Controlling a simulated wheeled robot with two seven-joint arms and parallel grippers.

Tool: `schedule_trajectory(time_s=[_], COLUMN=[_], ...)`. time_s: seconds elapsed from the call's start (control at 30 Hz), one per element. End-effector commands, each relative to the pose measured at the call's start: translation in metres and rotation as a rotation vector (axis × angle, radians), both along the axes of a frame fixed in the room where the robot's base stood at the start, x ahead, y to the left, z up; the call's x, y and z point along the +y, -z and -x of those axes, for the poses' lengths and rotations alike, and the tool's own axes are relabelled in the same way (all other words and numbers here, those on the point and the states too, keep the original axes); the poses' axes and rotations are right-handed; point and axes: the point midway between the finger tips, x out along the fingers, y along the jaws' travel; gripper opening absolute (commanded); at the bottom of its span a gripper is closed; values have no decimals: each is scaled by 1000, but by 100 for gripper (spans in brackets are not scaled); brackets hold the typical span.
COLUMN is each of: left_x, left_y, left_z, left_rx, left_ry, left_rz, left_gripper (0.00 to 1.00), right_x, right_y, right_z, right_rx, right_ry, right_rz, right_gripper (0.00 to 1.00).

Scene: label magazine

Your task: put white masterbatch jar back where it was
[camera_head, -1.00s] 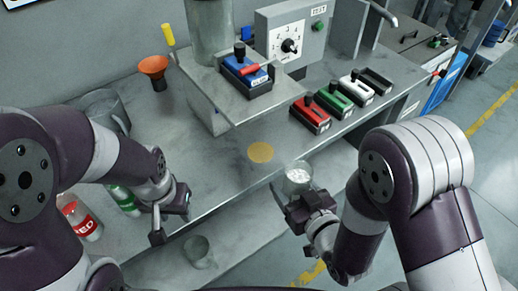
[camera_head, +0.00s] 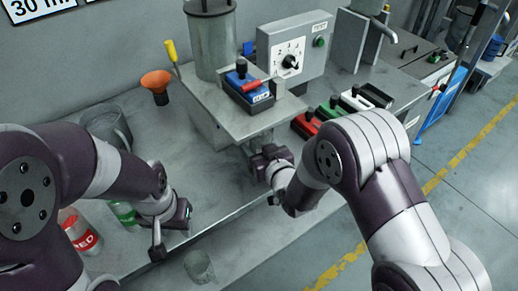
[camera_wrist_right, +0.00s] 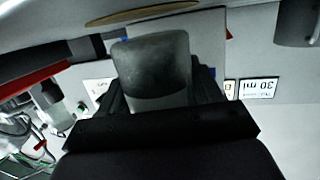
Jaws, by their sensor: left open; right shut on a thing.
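My right gripper (camera_head: 268,162) is at the bench, just in front of the raised platform under the hopper. In the right wrist view my right gripper (camera_wrist_right: 158,88) is shut on a translucent grey, cup-like jar (camera_wrist_right: 152,62); no label shows on it. My left gripper (camera_head: 172,226) is open and empty over the bench's front left. Beside it stand a red-labelled jar (camera_head: 80,231) and a green jar (camera_head: 124,212), partly behind my left arm. No jar with a readable white label shows.
A grey container (camera_head: 106,125) and orange funnel (camera_head: 156,84) are at the back left. The platform (camera_head: 246,122) carries a blue tool. Red, green, white and black blocks (camera_head: 362,103) line the right. The middle bench is clear.

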Motion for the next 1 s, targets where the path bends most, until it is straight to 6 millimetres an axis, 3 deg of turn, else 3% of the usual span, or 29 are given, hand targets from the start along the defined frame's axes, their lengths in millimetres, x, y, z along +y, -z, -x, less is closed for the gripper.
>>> schedule_trajectory(time_s=[0.07, 0.43, 0.47, 0.53, 0.87, 1.0], left_x=[0, 0, 0, 0, 0, 0], left_y=[0, 5, 5, 4, 1, 1], left_z=[0, 0, 0, 0, 0, 0], left_rx=[0, 0, 0, 0, 0, 0], left_ry=[0, 0, 0, 0, 0, 0], left_rz=[0, 0, 0, 0, 0, 0], left_gripper=[43, 43, 43, 43, 43, 43], right_x=[-1, -1, -1, -1, -1, -8], right_y=[10, 16, 16, 15, 14, 11], right_z=[1, 2, 2, 2, 2, 16], right_rx=[3, 0, 1, 1, 2, 0], right_ry=[0, 0, 0, 0, 0, 0], right_rz=[1, 0, 0, 0, 1, 0], right_gripper=[23, 23, 67, 89, 89, 89])
